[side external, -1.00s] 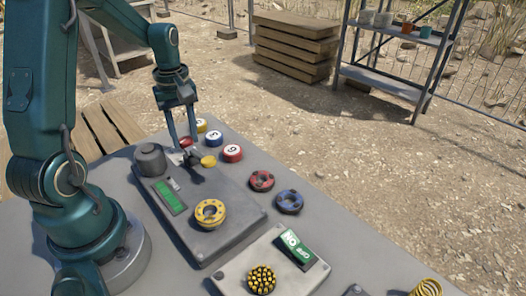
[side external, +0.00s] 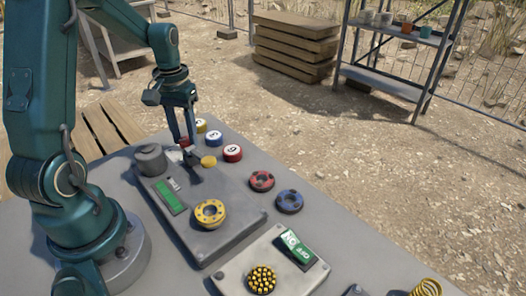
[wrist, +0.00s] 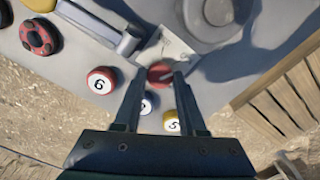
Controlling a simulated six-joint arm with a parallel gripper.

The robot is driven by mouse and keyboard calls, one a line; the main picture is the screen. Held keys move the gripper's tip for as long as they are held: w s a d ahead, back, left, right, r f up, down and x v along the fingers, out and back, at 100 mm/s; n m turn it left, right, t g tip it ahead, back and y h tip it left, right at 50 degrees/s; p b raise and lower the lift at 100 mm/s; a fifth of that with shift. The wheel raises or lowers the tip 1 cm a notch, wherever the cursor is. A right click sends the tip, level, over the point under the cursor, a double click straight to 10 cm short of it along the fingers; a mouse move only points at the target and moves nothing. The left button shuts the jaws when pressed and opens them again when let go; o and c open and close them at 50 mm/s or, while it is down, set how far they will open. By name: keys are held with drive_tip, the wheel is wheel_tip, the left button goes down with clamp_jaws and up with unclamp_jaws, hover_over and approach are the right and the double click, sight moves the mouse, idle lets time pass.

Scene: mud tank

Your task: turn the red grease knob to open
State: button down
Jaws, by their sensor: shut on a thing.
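The red knob (wrist: 160,73) sits between the two fingertips of my gripper (wrist: 157,76) in the wrist view. In the side view only a small red patch of the knob (side external: 184,142) shows. There my gripper (side external: 184,146) points down at the far end of the raised grey panel (side external: 228,226). The fingers are shut on the knob and hide much of it. Any marking on the knob cannot be read.
A grey cylinder (side external: 150,158) and a yellow-tipped lever (side external: 208,161) stand close to my gripper. Numbered red (side external: 233,153), blue (side external: 214,138) and yellow (side external: 201,125) pieces lie just beyond. Red (side external: 261,181) and blue (side external: 290,201) rings lie further right.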

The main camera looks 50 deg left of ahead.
sight(185, 139)
drive_tip(key=shift+m, duration=0.3)
drive_tip(key=shift+c, duration=2.4)
unclamp_jaws()
drive_tip(key=shift+r, duration=2.65)
